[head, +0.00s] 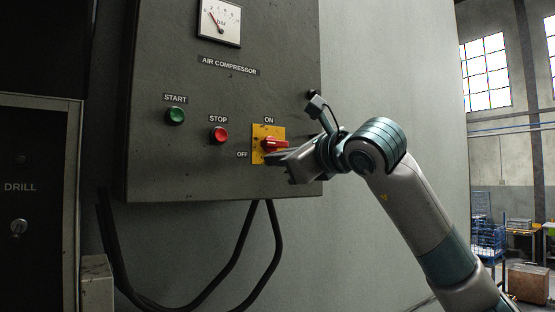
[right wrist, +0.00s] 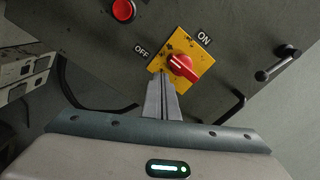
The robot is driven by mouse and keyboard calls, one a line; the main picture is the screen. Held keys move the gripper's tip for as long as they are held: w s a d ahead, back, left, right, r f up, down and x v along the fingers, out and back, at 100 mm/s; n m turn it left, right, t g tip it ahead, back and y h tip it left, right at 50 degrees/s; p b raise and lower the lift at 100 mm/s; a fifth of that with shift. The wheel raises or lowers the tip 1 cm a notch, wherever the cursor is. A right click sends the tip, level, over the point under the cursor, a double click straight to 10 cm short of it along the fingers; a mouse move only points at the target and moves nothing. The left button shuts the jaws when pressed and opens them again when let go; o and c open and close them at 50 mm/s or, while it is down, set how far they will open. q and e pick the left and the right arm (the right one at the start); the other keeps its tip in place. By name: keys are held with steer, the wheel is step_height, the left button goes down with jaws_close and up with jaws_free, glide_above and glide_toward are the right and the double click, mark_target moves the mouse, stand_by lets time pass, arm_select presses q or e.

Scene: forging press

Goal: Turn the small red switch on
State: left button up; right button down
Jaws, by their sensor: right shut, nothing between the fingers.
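The small red switch (head: 274,144) sits on a yellow plate (head: 259,131) low on the grey panel, with ON above it and OFF to its lower left. Its handle lies roughly level in the head view. In the right wrist view the red switch (right wrist: 182,66) is just beyond my fingertips. My right gripper (head: 270,158) is shut and empty, its tips at the lower edge of the plate, close below the switch. The right wrist view shows the closed fingers (right wrist: 161,80) beside the knob; whether they touch it I cannot tell. My left gripper is not in view.
A red STOP button (head: 219,134) and a green START button (head: 176,116) are left of the switch. A gauge (head: 219,22) is above. A black lever (right wrist: 277,64) is on the right in the wrist view. Black cables (head: 262,240) hang below the panel.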

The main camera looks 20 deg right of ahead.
steer(key=shift+r, duration=0.75)
stand_by(0.9)
steer(key=shift+a+r+b, duration=0.1)
steer(key=shift+r+b, duration=0.1)
steer(key=shift+b, duration=0.25)
stand_by(1.6)
steer(key=shift+r, duration=0.45)
stand_by(1.2)
steer(key=shift+d+r+b, duration=0.3)
steer(key=shift+d+r, duration=0.1)
steer(key=shift+r, duration=0.35)
stand_by(1.3)
steer(key=shift+r, duration=0.1)
steer(key=shift+a+b, duration=0.15)
steer(key=shift+b, duration=0.15)
